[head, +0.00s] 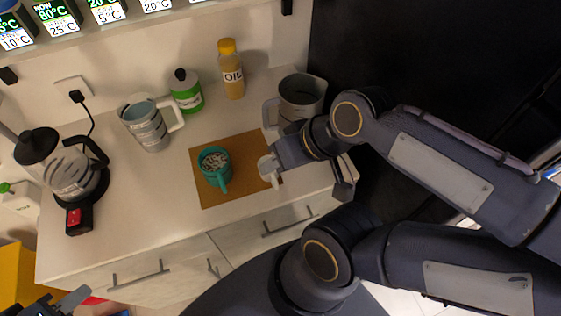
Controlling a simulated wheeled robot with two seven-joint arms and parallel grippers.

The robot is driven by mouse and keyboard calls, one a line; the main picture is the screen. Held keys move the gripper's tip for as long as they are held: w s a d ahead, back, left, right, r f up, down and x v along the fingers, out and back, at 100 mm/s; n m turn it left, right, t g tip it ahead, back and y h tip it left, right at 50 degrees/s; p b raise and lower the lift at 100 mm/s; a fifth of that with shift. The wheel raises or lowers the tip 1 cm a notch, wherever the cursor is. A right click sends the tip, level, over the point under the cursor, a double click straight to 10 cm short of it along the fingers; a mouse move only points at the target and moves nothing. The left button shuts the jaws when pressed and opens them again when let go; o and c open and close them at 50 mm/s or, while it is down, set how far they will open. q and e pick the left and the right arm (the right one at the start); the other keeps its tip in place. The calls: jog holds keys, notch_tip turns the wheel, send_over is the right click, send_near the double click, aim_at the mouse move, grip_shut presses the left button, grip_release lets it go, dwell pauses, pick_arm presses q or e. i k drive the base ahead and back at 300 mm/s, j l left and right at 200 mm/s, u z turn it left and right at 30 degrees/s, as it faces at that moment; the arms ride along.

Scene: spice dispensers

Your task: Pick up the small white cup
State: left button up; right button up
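A small white cup (265,166) appears at the right part of the brown mat (238,188), right at the tip of my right gripper (274,164). The gripper reaches it from the right and hides part of it. I cannot tell whether the fingers are closed on the cup or only beside it, or whether the cup touches the mat. My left gripper (68,301) is at the bottom left corner, partly cut off, far from the cup and in front of the counter. Its finger opening is not clear.
A teal mug (215,168) with grainy contents stands on the mat, left of the cup. A large grey pitcher (300,98) is behind my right gripper.

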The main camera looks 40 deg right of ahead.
aim_at(272, 176)
jog(key=l+z, duration=0.15)
jog(key=z, duration=0.95)
